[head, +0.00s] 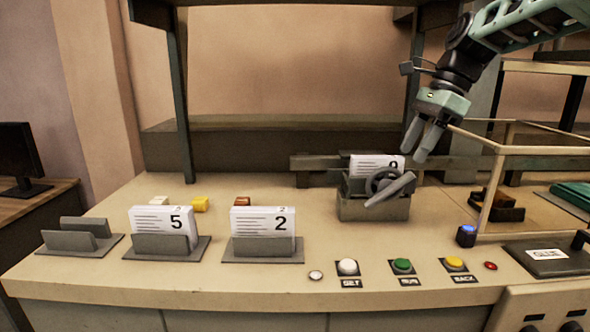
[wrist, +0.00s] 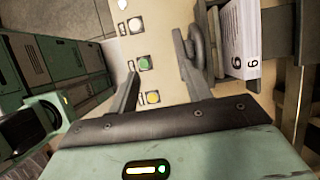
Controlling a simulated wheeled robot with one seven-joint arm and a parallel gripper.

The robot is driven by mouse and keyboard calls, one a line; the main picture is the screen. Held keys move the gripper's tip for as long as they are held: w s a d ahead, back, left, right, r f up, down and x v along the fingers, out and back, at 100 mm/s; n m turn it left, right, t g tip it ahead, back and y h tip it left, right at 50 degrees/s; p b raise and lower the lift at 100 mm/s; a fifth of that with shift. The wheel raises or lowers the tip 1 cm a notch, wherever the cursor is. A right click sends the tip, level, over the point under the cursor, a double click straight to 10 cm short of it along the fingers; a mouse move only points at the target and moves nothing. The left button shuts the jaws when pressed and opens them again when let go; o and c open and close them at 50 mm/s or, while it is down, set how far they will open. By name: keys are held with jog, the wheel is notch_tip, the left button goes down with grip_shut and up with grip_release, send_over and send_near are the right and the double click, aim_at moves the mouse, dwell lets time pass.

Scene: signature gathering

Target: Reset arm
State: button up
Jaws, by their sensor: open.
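My gripper (head: 424,139) is open at the upper right of the head view, with its fingers pointing down just above and right of a grey machine. In the wrist view my gripper (wrist: 155,75) shows two spread fingers with nothing held between them. The machine (head: 370,209) has a round wheel and a lever on its front. A stack of white cards (head: 372,166) stands in it; one digit shows, partly covered in the head view. The cards also show in the wrist view (wrist: 236,40), reading a 9 or a 6.
Card holders stand at left: one empty (head: 84,242), one with a 5 card (head: 158,219), one with a 2 card (head: 263,221). White (head: 347,267), green (head: 402,265) and yellow (head: 454,263) buttons line the front. A framed stand (head: 482,208) is at right.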

jog(key=s+a+f+n+h, duration=0.1)
jog(key=s+a+f+n, duration=0.4)
jog(key=s+n, duration=0.3)
jog(key=s+a+f+n+h, duration=0.1)
jog(key=s+a+f+n, duration=0.45)
jog(key=s, duration=0.45)
jog(key=s+f+n+h, duration=0.1)
jog(key=s+f+n, duration=0.3)
jog(key=s+n, duration=0.2)
jog(key=s+d+f+n+h, duration=0.1)
jog(key=s+f+n, duration=0.3)
jog(key=s, duration=0.6)
jog(key=shift+d+f+n, duration=0.2)
jog(key=shift+f+n, duration=0.05)
jog(key=shift+n, duration=0.9)
jog(key=shift+s, duration=0.1)
